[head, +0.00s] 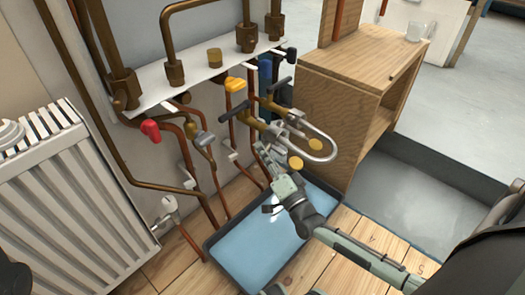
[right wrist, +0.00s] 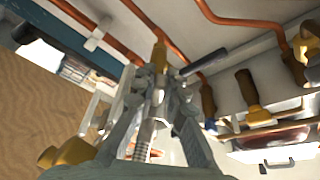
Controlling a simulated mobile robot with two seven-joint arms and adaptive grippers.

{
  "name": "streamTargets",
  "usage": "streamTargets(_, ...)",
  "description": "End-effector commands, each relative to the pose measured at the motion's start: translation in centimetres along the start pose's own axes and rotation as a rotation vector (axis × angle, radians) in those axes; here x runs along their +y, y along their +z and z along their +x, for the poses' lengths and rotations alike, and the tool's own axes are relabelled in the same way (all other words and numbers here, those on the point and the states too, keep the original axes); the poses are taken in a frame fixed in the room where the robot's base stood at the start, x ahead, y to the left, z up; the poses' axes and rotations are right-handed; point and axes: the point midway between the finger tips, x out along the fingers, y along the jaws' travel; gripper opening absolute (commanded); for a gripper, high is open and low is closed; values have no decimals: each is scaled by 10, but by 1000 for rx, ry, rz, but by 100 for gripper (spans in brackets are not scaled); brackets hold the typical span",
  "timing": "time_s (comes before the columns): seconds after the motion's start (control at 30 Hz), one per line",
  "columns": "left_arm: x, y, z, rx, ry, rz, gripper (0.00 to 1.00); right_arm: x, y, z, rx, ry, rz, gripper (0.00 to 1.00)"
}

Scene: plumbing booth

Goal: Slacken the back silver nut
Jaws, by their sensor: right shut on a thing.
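In the head view, a silver U-shaped pipe (head: 328,143) joins two brass valves with dark handles. One silver nut (head: 296,117) shows at the pipe's upper end. A second silver nut (head: 279,133) shows at the lower end, nearer my right gripper (head: 263,154). In the right wrist view, the right gripper (right wrist: 160,80) is shut around silver metal in line with a brass valve body (right wrist: 160,52); a chrome pipe (right wrist: 147,134) runs between the fingers. The fingers hide most of the held nut, and I cannot tell which nut it is. My left gripper is not in view.
A blue tray (head: 232,243) lies on the floor below the pipes. A wooden cabinet (head: 335,120) stands close on the right. A white radiator (head: 70,200) is at left. Copper pipes and a valve with a red handle (head: 150,130) line the wall.

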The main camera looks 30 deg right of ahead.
Motion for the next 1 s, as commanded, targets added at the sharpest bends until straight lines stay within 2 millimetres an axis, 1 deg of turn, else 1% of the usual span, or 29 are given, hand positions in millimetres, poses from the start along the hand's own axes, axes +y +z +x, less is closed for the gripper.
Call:
streamTargets(0.47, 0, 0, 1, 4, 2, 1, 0, 1, -1, 0, 1, -4, -13, 0)
streamTargets(0.5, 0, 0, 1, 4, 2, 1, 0, 1, -1, 0, 1, -4, -13, 17)
streamTargets(0.63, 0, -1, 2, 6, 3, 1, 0, 1, -1, 0, 1, -4, -12, 33)
streamTargets(0.9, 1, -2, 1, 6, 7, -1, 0, 1, 0, 0, 1, -4, -11, 34)
streamTargets(1.0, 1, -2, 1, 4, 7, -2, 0, 1, 0, -4, 0, -3, -11, 34)
